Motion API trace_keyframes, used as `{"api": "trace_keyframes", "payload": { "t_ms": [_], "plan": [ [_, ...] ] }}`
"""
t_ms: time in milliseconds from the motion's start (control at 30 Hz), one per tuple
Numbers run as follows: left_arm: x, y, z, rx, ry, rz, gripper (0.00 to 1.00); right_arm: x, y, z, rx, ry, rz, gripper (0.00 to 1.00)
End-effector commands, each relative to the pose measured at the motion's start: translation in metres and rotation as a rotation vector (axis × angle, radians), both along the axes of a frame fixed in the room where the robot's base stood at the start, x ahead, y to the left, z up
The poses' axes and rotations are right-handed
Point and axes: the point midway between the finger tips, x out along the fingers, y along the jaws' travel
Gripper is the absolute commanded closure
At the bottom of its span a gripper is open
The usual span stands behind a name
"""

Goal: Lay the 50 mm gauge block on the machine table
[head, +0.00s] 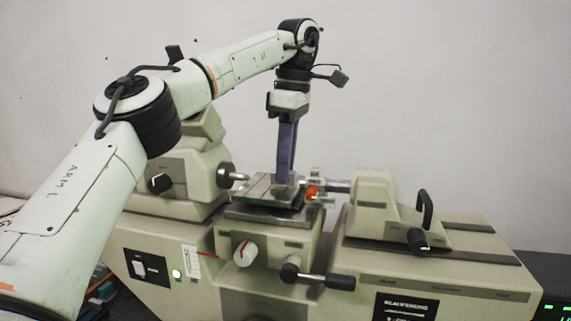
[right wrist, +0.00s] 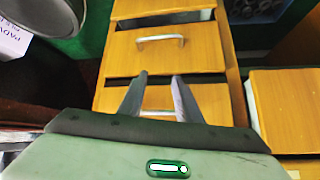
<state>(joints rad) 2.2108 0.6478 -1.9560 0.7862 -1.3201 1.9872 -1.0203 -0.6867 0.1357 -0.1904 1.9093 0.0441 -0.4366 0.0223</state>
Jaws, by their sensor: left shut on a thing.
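The machine table (head: 251,193) is a small flat plate in the middle of the measuring machine, between its two heads. My left gripper (head: 286,182) points straight down over it, its long purple fingers shut on a small grey block, the gauge block (head: 284,190). The block is low, at the table's surface; I cannot tell whether it touches. Its size marking is too small to read. My right gripper (right wrist: 160,76) shows in the right wrist view only, its two fingers apart with nothing between them, over wooden drawers.
The left measuring spindle (head: 237,177) and the right tailstock (head: 372,200) flank the table closely. An orange part (head: 311,193) sits at the table's right edge. Knobs and a lever (head: 325,279) stick out in front. A wooden drawer (right wrist: 165,50) has a metal handle.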

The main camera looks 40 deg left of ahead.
Motion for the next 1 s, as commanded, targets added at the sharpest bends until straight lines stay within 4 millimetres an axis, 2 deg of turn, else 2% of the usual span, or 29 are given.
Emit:
{"api": "trace_keyframes", "payload": {
  "t_ms": [1000],
  "plan": [
    [0.0000,0.0000,-0.0062,-0.002,-0.001,0.000,1.00,-0.0001,0.0002,-0.0019,0.000,0.000,0.000,0.69]
  ]
}}
